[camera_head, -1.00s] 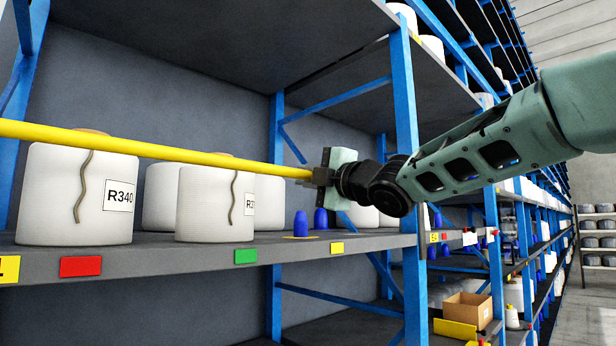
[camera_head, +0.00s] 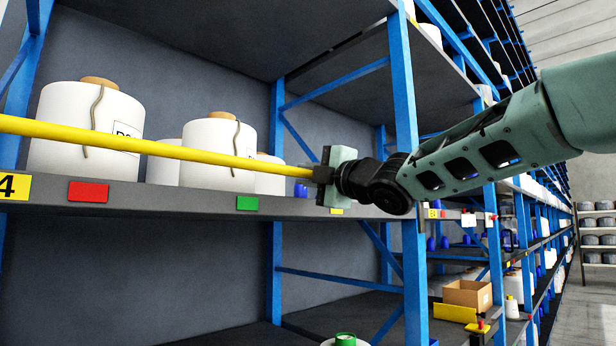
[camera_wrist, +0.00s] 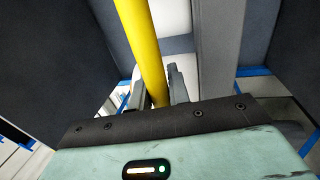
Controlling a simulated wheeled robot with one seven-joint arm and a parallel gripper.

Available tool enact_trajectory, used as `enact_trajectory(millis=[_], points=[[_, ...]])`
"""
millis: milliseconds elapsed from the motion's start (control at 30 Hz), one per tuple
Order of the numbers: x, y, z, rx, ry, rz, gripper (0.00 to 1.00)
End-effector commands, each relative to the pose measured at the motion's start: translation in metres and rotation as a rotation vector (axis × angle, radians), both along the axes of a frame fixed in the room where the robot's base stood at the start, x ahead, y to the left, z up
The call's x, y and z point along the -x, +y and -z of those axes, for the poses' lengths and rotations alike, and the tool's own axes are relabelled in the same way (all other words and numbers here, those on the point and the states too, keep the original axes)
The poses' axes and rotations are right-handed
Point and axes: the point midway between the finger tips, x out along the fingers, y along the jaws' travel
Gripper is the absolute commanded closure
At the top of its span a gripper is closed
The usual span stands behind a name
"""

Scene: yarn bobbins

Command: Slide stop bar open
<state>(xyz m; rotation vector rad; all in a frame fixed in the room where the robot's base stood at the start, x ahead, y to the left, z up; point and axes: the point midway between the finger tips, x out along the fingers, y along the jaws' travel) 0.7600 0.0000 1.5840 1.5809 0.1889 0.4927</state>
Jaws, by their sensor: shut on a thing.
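The yellow stop bar (camera_head: 150,147) runs across the front of the shelf, from the left picture edge to my gripper (camera_head: 312,174). My gripper is shut on the bar near its right end. In the wrist view the bar (camera_wrist: 142,45) passes between the two fingers of my gripper (camera_wrist: 160,92). White yarn bobbins (camera_head: 220,155) with brown core tops stand on the shelf behind the bar, and the bar crosses in front of them. The bar's left end is out of view.
The grey shelf edge (camera_head: 150,200) carries a red tag (camera_head: 88,192) and a green tag (camera_head: 247,203). A blue upright (camera_head: 405,130) stands right beside my arm. A cardboard box (camera_head: 468,295) sits lower right. The aisle floor (camera_head: 580,315) at far right is clear.

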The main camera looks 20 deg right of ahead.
Motion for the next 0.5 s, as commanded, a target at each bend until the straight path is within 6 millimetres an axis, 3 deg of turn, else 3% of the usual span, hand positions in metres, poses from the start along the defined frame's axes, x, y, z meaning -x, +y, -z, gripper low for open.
enact_trajectory(millis=[167, 200, 267, 500], points=[[-0.0001, -0.0004, -0.0016, 0.0, 0.0, 0.001, 1.0], [-0.0001, -0.0004, -0.0018, -0.001, -0.001, 0.001, 0.74], [0.0, -0.0004, -0.0019, -0.001, -0.001, 0.001, 0.6], [0.0001, -0.0003, -0.0018, -0.001, -0.001, 0.001, 0.6]])
